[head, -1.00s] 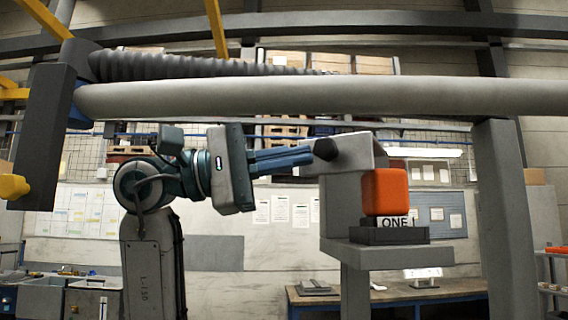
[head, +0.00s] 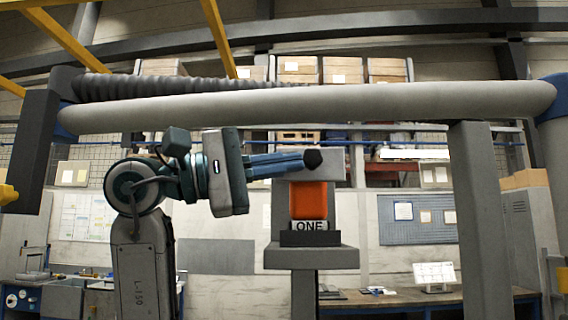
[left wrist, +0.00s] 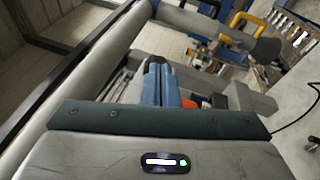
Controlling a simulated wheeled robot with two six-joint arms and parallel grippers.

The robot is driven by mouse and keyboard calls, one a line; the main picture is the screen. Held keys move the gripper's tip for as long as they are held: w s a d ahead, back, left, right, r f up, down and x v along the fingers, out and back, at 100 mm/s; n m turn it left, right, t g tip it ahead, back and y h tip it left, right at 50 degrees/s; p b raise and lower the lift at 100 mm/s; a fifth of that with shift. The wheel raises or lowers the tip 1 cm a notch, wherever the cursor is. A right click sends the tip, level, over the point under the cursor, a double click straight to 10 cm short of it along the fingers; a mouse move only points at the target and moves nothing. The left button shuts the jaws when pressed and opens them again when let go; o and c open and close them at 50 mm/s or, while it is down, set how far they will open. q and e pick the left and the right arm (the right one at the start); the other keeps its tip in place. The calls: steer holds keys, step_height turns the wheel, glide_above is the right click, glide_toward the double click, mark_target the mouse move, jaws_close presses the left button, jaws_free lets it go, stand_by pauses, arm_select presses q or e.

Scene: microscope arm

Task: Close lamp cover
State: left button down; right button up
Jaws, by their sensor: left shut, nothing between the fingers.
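My left gripper (head: 304,160) points right in the head view, its blue fingers together and empty. The fingertips are at a dark knob-like piece (head: 314,158) in front of a light grey housing (head: 331,163); I cannot tell whether they touch. Below the housing, an orange block (head: 309,200) stands behind a label reading "ONE" on a dark base (head: 310,239) atop a grey stand (head: 305,257). Which part is the lamp cover is not clear. The left wrist view shows the blue fingers (left wrist: 158,84) and a sliver of orange (left wrist: 190,104). My right gripper is out of view.
A thick grey tube (head: 300,104) crosses above my left arm, with a ribbed dark hose (head: 190,88) behind it. A grey post (head: 479,200) stands to the right of the stand. Workbenches and a blue-grey board (head: 418,219) are in the background.

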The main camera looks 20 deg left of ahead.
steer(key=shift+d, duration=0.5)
